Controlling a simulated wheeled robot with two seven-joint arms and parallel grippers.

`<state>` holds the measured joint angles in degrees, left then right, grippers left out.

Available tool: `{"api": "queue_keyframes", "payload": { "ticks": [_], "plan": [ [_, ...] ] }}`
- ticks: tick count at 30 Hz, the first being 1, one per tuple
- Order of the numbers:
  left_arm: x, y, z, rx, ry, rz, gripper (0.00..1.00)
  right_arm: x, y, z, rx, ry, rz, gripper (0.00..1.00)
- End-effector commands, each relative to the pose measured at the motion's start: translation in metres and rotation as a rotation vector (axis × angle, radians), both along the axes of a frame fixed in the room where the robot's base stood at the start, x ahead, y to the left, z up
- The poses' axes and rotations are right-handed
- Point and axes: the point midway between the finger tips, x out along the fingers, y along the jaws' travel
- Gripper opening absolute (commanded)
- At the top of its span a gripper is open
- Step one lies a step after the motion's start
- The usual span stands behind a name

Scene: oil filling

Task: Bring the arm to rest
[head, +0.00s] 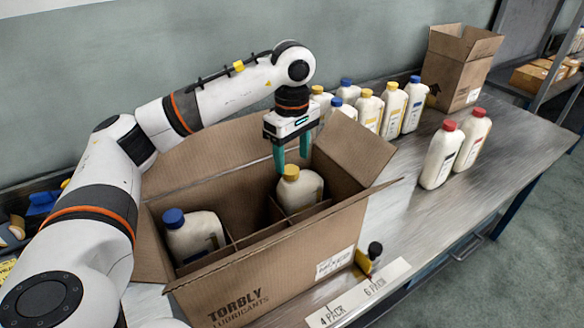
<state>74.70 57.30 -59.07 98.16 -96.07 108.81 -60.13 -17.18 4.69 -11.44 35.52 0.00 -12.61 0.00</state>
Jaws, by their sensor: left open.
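My left arm reaches in from the left and over the open cardboard box. My left gripper (291,160) points down with its green fingers apart. It is open and empty above the far right part of the box, close to the yellow cap of a white bottle (304,189). The cardboard box (290,262) has dividers inside. A white bottle with a blue cap (191,236) stands in its near left compartment. The other compartments are partly hidden by the walls and flaps. My right gripper is not in view.
Several white bottles with yellow and blue caps (392,108) stand behind the box. Two red-capped bottles (440,153) stand on the metal table (520,143) at right. A smaller open box (455,72) stands at the back. A small black-topped item (374,250) is near the front label.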

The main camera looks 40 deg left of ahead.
Motion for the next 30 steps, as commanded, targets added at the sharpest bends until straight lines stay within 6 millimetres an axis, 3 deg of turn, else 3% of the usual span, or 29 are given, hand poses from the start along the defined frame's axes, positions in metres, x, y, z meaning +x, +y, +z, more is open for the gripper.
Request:
{"api": "queue_keyframes", "payload": {
  "ticks": [4, 9, 15, 23, 26, 30],
  "plan": [
    [0.001, -0.001, 0.035, -0.002, -0.007, -0.001, 0.58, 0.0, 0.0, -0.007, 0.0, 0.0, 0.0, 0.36],
    [0.0, 0.0, 0.068, 0.001, -0.006, 0.0, 0.58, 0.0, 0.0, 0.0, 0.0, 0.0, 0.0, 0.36],
    [0.0, 0.0, 0.081, 0.001, -0.003, 0.001, 0.58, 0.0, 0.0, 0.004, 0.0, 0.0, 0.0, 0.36],
    [0.0, 0.0, 0.085, 0.0, -0.003, 0.001, 0.58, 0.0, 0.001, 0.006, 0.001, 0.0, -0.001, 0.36],
    [0.0, 0.0, 0.099, 0.0, -0.003, 0.001, 0.58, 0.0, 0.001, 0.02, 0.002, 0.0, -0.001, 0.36],
    [0.0, 0.0, 0.142, -0.001, -0.004, 0.001, 0.58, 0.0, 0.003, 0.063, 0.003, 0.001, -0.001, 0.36]
  ]
}}
